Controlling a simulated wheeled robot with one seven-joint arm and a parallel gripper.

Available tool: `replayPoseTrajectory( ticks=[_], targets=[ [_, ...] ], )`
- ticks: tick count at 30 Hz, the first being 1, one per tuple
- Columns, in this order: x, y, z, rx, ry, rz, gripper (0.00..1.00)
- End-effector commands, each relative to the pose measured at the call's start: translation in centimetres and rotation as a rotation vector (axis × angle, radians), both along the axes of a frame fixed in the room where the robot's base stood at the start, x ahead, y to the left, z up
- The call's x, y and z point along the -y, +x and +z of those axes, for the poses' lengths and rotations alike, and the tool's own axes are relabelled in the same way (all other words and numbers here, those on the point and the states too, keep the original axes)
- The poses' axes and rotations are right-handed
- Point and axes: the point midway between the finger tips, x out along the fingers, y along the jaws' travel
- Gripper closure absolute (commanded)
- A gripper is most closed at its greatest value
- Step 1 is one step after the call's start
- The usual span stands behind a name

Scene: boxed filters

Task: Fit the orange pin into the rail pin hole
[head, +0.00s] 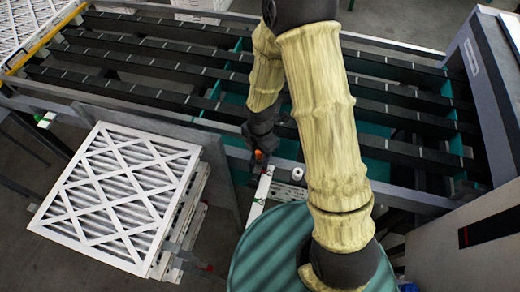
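A small orange piece, which looks like the orange pin (258,155), shows at the tip of my gripper (259,151). My gripper points down just above the near side of the conveyor frame. The fingers are dark and tiny in this view, so I cannot tell whether they are closed on the pin or only beside it. A narrow white rail (261,193) runs toward me just below the gripper, with small red and green marks on it. The pin hole cannot be made out.
A conveyor with long black bars (150,65) stretches behind the gripper. A stack of white-framed pleated filters (120,190) stands at left. A small white cylinder (297,174) stands right of the rail. A ribbed teal round surface (262,262) lies in front. A grey cabinet (485,60) stands at right.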

Motion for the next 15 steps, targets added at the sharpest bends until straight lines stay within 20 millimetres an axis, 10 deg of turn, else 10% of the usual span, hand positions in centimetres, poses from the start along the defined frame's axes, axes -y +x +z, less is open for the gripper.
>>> replayPoseTrajectory(
  ticks=[15],
  targets=[
    [0.0, 0.1, 1.3, 0.002, 0.002, -0.002, 0.53]
  ],
)
